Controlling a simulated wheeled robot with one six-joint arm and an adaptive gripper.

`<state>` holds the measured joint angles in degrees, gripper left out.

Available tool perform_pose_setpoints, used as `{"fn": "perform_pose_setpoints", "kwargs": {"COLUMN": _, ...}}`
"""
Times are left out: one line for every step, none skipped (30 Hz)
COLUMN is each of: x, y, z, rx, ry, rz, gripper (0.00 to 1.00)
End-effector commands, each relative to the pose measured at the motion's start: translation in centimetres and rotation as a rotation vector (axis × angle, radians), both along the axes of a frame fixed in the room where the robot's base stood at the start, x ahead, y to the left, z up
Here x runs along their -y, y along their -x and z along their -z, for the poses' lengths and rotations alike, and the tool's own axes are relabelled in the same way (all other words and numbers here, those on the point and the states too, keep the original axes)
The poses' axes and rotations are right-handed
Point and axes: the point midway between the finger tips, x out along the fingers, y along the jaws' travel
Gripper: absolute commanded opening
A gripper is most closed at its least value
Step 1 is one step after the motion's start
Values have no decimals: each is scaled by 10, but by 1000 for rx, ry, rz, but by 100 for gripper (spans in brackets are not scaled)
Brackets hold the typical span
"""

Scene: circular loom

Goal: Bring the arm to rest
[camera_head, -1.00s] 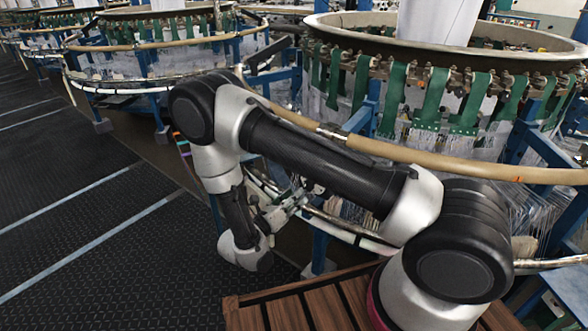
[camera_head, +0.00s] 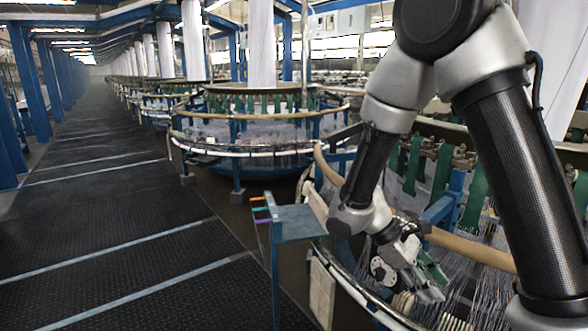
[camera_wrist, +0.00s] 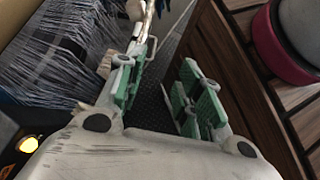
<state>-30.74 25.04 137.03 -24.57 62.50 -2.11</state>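My arm is folded across the right of the head view, with its elbow at the top edge and its forearm hanging down. My gripper (camera_head: 428,284) points down and to the right, in front of the near loom's ring rail (camera_head: 465,251). In the wrist view my gripper (camera_wrist: 160,96) shows two green-padded fingers standing apart. Dark floor shows in the gap between them, with nothing held. Whether the gripper touches the loom cannot be told.
A small blue stand (camera_head: 290,222) stands left of the gripper. More circular looms (camera_head: 262,125) line the right side of the aisle. The dark floor aisle (camera_head: 110,220) is clear. In the wrist view, brown wooden slats (camera_wrist: 245,75) lie at the right.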

Motion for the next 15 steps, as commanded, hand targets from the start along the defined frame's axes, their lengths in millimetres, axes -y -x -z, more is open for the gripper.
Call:
{"fn": "perform_pose_setpoints", "kwargs": {"x": 3, "y": 5, "z": -16, "rx": 69, "ry": -61, "rz": 81, "gripper": 36}}
{"fn": "perform_pose_setpoints", "kwargs": {"x": 3, "y": 9, "z": -24, "rx": 106, "ry": -95, "rz": 130, "gripper": 36}}
{"fn": "perform_pose_setpoints", "kwargs": {"x": 4, "y": 14, "z": -34, "rx": 157, "ry": -142, "rz": 193, "gripper": 36}}
{"fn": "perform_pose_setpoints", "kwargs": {"x": 5, "y": 18, "z": -42, "rx": 195, "ry": -176, "rz": 238, "gripper": 36}}
{"fn": "perform_pose_setpoints", "kwargs": {"x": 6, "y": 22, "z": -50, "rx": 232, "ry": -210, "rz": 282, "gripper": 36}}
{"fn": "perform_pose_setpoints", "kwargs": {"x": 7, "y": 26, "z": -60, "rx": 283, "ry": -255, "rz": 338, "gripper": 36}}
{"fn": "perform_pose_setpoints", "kwargs": {"x": 8, "y": 29, "z": -68, "rx": 321, "ry": -288, "rz": 379, "gripper": 36}}
{"fn": "perform_pose_setpoints", "kwargs": {"x": 9, "y": 33, "z": -76, "rx": 360, "ry": -319, "rz": 419, "gripper": 36}}
{"fn": "perform_pose_setpoints", "kwargs": {"x": 11, "y": 37, "z": -86, "rx": 412, "ry": -363, "rz": 469, "gripper": 36}}
{"fn": "perform_pose_setpoints", "kwargs": {"x": 12, "y": 40, "z": -94, "rx": 451, "ry": -393, "rz": 505, "gripper": 36}}
{"fn": "perform_pose_setpoints", "kwargs": {"x": 14, "y": 43, "z": -101, "rx": 489, "ry": -424, "rz": 540, "gripper": 36}}
{"fn": "perform_pose_setpoints", "kwargs": {"x": 17, "y": 48, "z": -111, "rx": 541, "ry": -463, "rz": 581, "gripper": 36}}
{"fn": "perform_pose_setpoints", "kwargs": {"x": 19, "y": 51, "z": -119, "rx": 581, "ry": -491, "rz": 609, "gripper": 36}}
{"fn": "perform_pose_setpoints", "kwargs": {"x": 21, "y": 55, "z": -127, "rx": 621, "ry": -519, "rz": 637, "gripper": 36}}
{"fn": "perform_pose_setpoints", "kwargs": {"x": 25, "y": 59, "z": -137, "rx": 672, "ry": -551, "rz": 668, "gripper": 36}}
